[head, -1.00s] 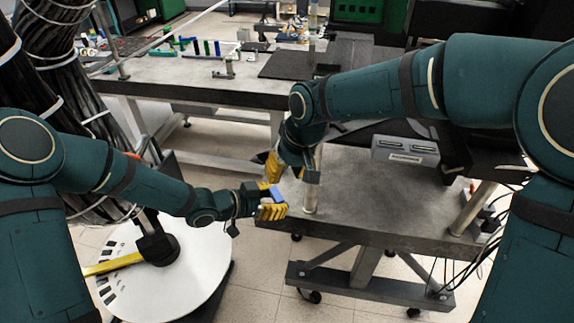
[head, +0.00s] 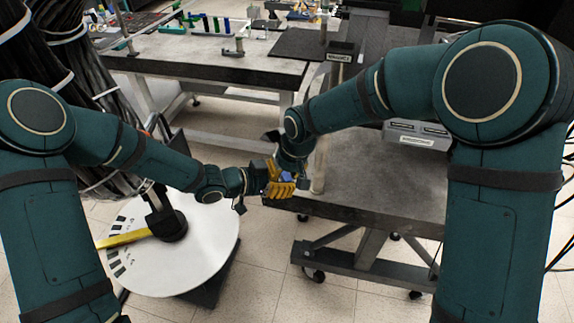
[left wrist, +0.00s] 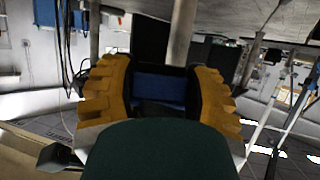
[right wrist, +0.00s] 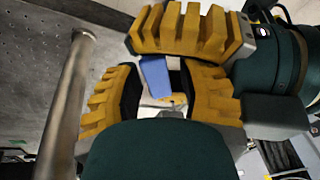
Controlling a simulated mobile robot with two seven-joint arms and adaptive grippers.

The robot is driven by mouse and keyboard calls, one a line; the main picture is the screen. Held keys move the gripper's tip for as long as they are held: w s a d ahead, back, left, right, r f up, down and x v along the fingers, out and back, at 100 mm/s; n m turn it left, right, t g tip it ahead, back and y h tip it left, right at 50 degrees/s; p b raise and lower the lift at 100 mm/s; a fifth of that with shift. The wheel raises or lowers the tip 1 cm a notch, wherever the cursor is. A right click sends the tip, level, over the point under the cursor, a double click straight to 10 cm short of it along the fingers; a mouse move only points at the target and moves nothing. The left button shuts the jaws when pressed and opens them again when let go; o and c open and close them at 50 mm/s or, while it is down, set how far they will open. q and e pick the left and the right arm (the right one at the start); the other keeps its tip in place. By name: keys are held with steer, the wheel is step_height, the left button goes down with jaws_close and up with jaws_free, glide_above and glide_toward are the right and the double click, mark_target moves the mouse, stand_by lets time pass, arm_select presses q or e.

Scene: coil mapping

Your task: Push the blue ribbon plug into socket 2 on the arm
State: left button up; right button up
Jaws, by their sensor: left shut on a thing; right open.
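The blue ribbon plug (head: 286,177) is a small blue block held in my left gripper (head: 280,186). In the left wrist view the plug (left wrist: 160,90) lies between the two yellow fingers. My right gripper (right wrist: 160,92) is open. In the right wrist view its fingers stand either side of the plug's blue end (right wrist: 155,76), with a finger of my left gripper across the top. I cannot tell whether the right fingers touch it. The yellow arm (head: 124,238) runs from a black hub over the white round plate. Socket 2 cannot be made out.
A grey box with two dark slots (head: 415,134) stands on the near table (head: 370,185), partly behind my right arm. A metal post (head: 320,165) rises close to my right gripper. A second table (head: 190,62) with small coloured parts is at the back.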

steer(key=shift+o, duration=0.4)
steer(key=shift+f, duration=0.1)
jaws_close()
arm_select(q)
steer(key=o, duration=1.2)
